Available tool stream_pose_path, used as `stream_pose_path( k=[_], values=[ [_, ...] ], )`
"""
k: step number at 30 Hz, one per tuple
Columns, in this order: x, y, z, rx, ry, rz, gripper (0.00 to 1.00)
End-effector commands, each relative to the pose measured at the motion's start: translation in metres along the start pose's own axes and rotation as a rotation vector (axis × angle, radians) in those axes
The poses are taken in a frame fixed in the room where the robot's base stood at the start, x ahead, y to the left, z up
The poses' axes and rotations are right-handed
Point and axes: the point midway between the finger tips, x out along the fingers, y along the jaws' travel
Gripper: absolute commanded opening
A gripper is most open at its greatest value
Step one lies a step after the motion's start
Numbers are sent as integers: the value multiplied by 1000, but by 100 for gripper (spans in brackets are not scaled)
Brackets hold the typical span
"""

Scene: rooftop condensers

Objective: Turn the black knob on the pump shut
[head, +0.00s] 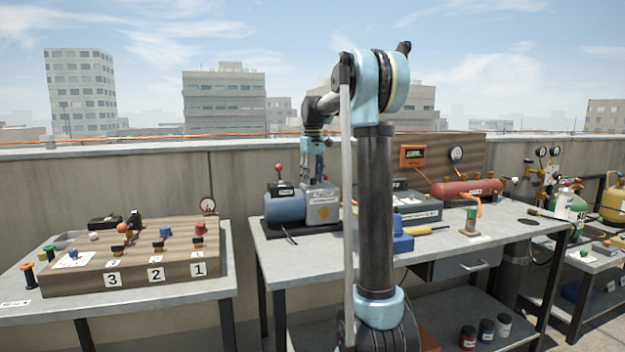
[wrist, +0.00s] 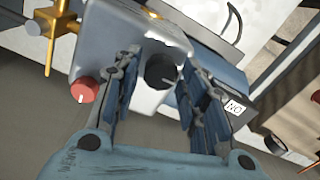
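The pump (head: 322,208) has a blue motor end and a grey body and stands on the middle bench. Its grey housing (wrist: 125,38) fills the upper middle of the wrist view. The black knob (wrist: 160,70) is round with a light mark and shows between my fingers. My gripper (head: 316,178) points down just above the pump; in the wrist view (wrist: 160,64) its two fingers are spread, one on each side of the knob, with gaps visible. How deep the fingertips reach along the knob is unclear. The black knob cannot be made out in the head view.
A red knob (wrist: 85,90) sits on the housing left of my fingers, and a brass fitting (wrist: 55,25) is at upper left. A grey-blue case (head: 415,208) and a red tank (head: 466,189) stand right of the pump. A wooden valve board (head: 130,265) is on the left bench.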

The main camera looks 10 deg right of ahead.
Motion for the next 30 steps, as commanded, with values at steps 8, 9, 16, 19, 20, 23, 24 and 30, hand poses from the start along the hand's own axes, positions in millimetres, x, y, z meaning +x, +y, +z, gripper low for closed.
stream_pose_path(
  k=[8,9,16,19,20,23,24,30],
  values=[
    [0,0,0,1,0,0,5],
    [0,0,0,3,0,0,5],
    [0,0,0,55,0,1,5],
    [0,1,0,106,0,1,5],
    [0,1,0,126,0,1,5],
    [0,1,0,201,0,1,5],
    [0,1,0,235,0,1,5],
    [0,1,0,422,0,1,5]
  ],
)
